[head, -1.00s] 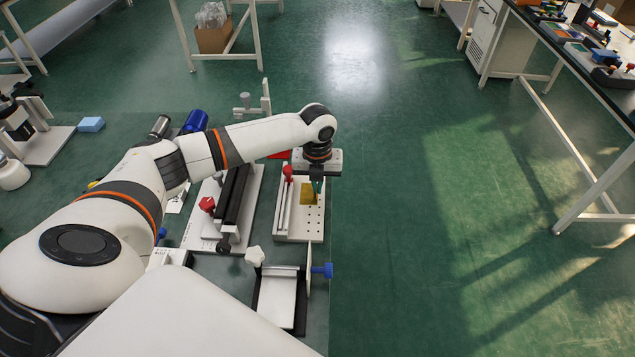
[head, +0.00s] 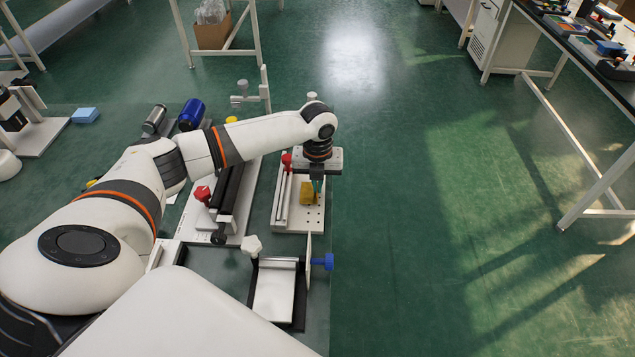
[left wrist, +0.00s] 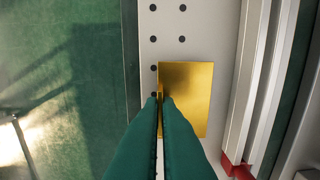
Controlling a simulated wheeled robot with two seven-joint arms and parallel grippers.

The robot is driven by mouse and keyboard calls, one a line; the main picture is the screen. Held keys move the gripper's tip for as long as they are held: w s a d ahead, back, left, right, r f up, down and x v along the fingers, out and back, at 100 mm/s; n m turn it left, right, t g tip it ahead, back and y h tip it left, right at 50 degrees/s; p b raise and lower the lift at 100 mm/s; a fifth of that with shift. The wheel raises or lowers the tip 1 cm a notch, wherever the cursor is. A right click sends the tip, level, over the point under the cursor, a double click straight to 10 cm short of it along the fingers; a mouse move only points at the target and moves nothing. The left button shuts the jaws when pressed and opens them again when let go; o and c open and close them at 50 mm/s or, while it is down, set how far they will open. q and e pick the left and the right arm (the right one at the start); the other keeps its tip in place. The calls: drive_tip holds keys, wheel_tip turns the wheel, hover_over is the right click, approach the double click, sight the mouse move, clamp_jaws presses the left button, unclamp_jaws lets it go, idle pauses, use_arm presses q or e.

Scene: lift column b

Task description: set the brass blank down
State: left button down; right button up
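The brass blank (head: 306,191) is a small gold piece over the pale plate with holes (head: 311,222). In the left wrist view the blank (left wrist: 192,95) shows as a flat gold rectangle covering part of the plate (left wrist: 205,20). My left gripper (head: 318,187) points down at the blank's right side in the head view. Its green fingers (left wrist: 160,99) are nearly together, with a gold edge of the blank between their tips. I cannot tell whether the blank's underside touches the plate. My right gripper is not in view.
A red knob (head: 286,159) and a pale rail stand left of the blank on the plate. A dark-railed fixture (head: 230,195) lies further left. A vise-like stand with a blue knob (head: 322,261) is nearer. Open green floor (head: 420,220) lies to the right.

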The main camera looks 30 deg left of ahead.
use_arm(q)
drive_tip(key=shift+f, duration=0.6)
idle(0.4)
drive_tip(key=c, duration=1.6)
unclamp_jaws()
drive_tip(key=shift+r, duration=0.1)
wheel_tip(320, 180, up, 12)
drive_tip(key=shift+f, duration=0.1)
